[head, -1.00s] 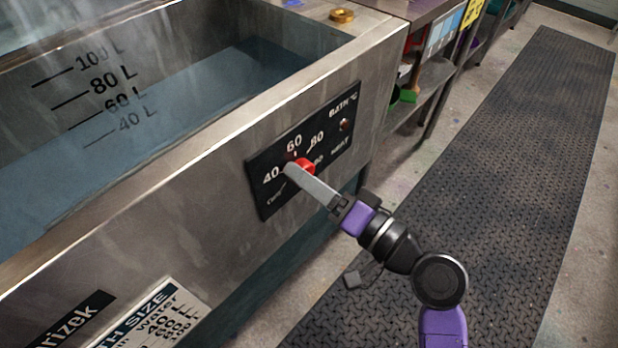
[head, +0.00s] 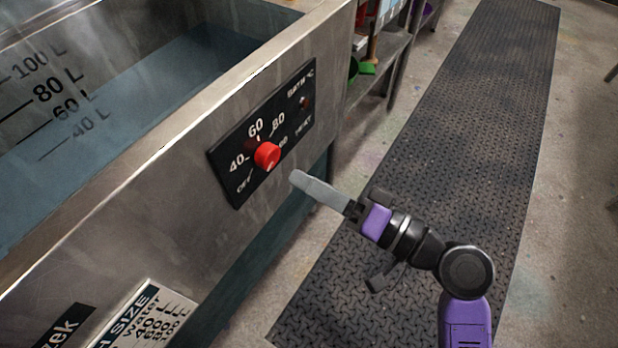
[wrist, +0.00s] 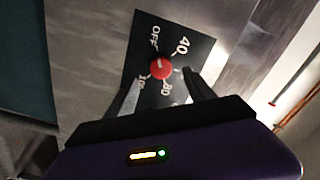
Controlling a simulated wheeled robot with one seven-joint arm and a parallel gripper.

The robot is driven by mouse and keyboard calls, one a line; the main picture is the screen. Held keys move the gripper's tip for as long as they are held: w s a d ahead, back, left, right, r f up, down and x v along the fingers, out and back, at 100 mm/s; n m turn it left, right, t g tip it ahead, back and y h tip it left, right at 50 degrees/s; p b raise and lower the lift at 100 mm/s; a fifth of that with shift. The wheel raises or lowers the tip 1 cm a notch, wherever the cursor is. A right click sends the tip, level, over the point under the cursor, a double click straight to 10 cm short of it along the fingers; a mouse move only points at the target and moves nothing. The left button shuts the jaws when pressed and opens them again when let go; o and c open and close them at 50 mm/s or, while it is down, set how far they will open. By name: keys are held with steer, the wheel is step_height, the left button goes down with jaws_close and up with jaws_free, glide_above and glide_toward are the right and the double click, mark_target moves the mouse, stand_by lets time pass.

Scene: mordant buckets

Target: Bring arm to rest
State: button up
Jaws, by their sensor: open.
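My gripper (head: 302,183) is open and empty, held in the air in front of the steel tank, apart from the red knob (head: 267,156). The knob sits on a black dial panel (head: 228,166) marked OFF, 40, 60, 80 and more on the tank's front. In the wrist view the knob (wrist: 161,69) shows ahead, between and beyond the two open fingers (wrist: 163,95). My arm reaches in from the lower right of the head view. The knob's exact setting is hard to read.
The steel tank (head: 130,190) holds bluish water (head: 150,90) with litre marks on its inner wall. A bath-size sign (head: 150,315) is at lower left. A shelf (head: 385,55) with a green item (head: 367,68) stands behind. A dark ribbed mat (head: 450,130) covers open floor at right.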

stand_by(0.3)
steer(key=w+d+f+m+t+h, duration=0.1)
steer(key=w+d+m+t+h, duration=0.2)
steer(key=d+t+h, duration=0.3)
steer(key=s+d+f+h, duration=0.4)
steer(key=s+d+h, duration=0.25)
steer(key=d, duration=0.25)
steer(key=s+d+f+n+g+h, duration=0.15)
steer(key=s+n, duration=0.25)
steer(key=s, duration=1.9)
step_height(320, 180, up, 21)
steer(key=p, duration=2)
steer(key=shift+d+g+p, duration=0.15)
steer(key=shift+g+p, duration=0.15)
steer(key=shift+g, duration=0.05)
